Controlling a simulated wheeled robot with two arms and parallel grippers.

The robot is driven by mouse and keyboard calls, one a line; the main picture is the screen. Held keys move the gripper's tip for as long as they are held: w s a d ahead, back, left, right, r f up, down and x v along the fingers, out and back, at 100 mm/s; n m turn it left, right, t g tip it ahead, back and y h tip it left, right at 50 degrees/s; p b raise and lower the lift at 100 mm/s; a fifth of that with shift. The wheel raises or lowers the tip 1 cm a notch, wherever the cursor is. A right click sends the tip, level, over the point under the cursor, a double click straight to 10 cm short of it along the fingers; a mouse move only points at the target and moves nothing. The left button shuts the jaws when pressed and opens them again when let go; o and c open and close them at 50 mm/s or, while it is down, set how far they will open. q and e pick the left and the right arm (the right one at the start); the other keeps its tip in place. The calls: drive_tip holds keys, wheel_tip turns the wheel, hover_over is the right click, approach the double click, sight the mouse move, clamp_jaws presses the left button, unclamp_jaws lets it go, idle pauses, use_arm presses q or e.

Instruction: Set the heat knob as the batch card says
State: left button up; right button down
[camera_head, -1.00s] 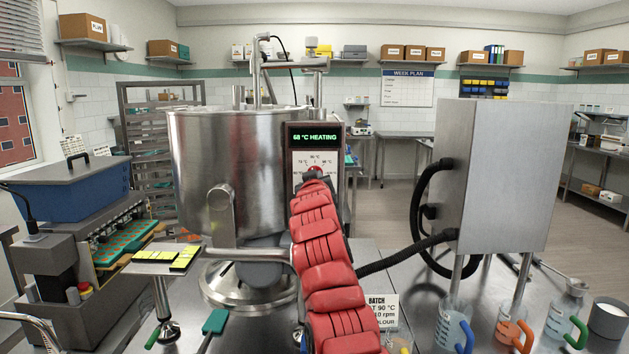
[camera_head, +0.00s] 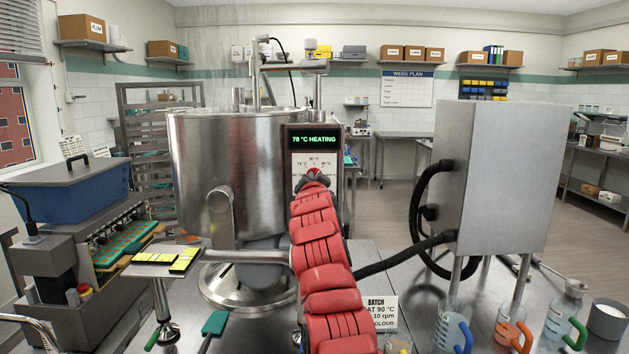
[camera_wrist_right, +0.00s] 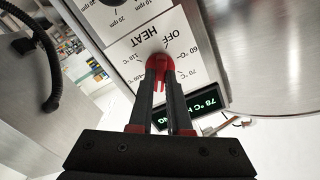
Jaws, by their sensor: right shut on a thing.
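The red heat knob (camera_wrist_right: 158,66) sits on a white HEAT dial plate (camera_wrist_right: 128,46) marked OFF and several temperatures. My right gripper (camera_wrist_right: 160,75) is shut on the knob in the right wrist view. In the head view my red-sleeved right arm reaches up to the knob (camera_head: 314,171) and hides part of the dial. The display (camera_head: 314,139) above the dial reads 78 °C HEATING in green. The batch card (camera_head: 381,312) stands on the table right of my arm. My left gripper is not in view.
A large steel kettle (camera_head: 235,160) stands left of the control panel. A steel box (camera_head: 500,170) with black hoses stands at the right. Jugs with coloured handles (camera_head: 455,325) line the front right. A second dial with rpm marks is beside HEAT in the wrist view.

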drive_tip(key=shift+f+m, duration=0.15)
drive_tip(key=shift+m, duration=0.95)
drive_tip(key=c, duration=0.9)
unclamp_jaws()
drive_tip(key=shift+o, duration=0.2)
drive_tip(key=shift+s, duration=0.1)
drive_tip(key=s+b, duration=0.5)
drive_tip(key=s, duration=1.2)
